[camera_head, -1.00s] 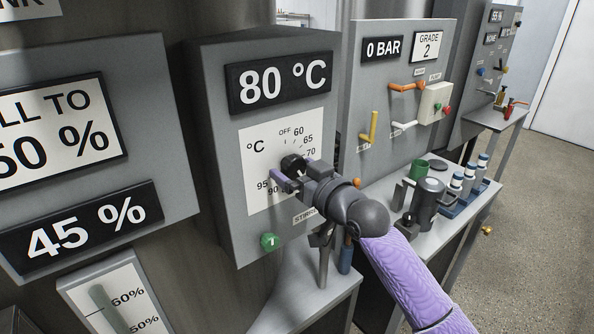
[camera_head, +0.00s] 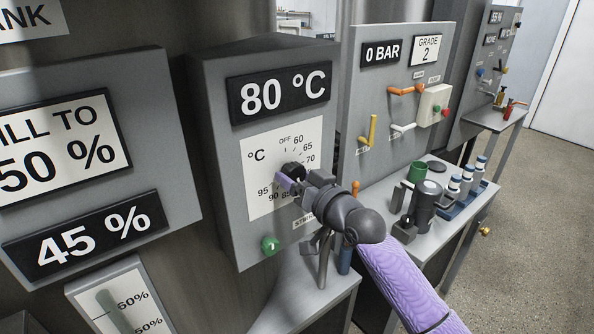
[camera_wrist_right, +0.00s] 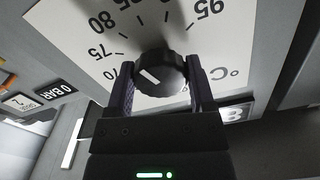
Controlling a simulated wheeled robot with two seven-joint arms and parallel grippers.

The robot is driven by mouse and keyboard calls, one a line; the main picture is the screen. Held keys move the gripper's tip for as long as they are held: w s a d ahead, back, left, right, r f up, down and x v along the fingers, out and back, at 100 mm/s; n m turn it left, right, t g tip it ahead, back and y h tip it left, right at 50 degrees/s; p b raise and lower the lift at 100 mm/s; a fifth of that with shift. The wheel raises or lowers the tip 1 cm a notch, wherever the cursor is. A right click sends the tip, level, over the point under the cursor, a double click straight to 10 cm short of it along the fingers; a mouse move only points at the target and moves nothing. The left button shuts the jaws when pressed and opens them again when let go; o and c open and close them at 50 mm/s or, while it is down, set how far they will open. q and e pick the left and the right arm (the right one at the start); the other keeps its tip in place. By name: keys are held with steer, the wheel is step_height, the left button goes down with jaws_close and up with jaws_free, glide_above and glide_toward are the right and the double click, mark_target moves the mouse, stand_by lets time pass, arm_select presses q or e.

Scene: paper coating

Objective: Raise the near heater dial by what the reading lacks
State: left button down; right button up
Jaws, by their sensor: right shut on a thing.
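The heater dial is a black knob (camera_head: 293,168) on a white scale plate (camera_head: 259,205) marked in °C, on a grey panel. The display above it (camera_head: 278,94) reads 80 °C. My right gripper (camera_head: 289,176) is at the knob and hides part of the scale's lower right. In the right wrist view the fingers of my right gripper (camera_wrist_right: 161,85) are shut on either side of the black knob (camera_wrist_right: 165,68). A white mark shows on the knob, but I cannot tell exactly which number it points to. My left gripper is not in view.
A green button (camera_head: 270,246) sits below the dial. At left, another panel display (camera_head: 88,234) reads 45 %. At right, a panel with an orange lever (camera_head: 405,90) and a yellow lever (camera_head: 372,131) stands behind a bench holding a green cup (camera_head: 417,172) and bottles.

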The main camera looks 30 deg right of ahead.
steer(key=shift+r+m+p, duration=0.1)
steer(key=shift+m+p, duration=0.95)
steer(key=shift+m, duration=0.55)
steer(key=o, duration=1)
steer(key=shift+o, duration=1.1)
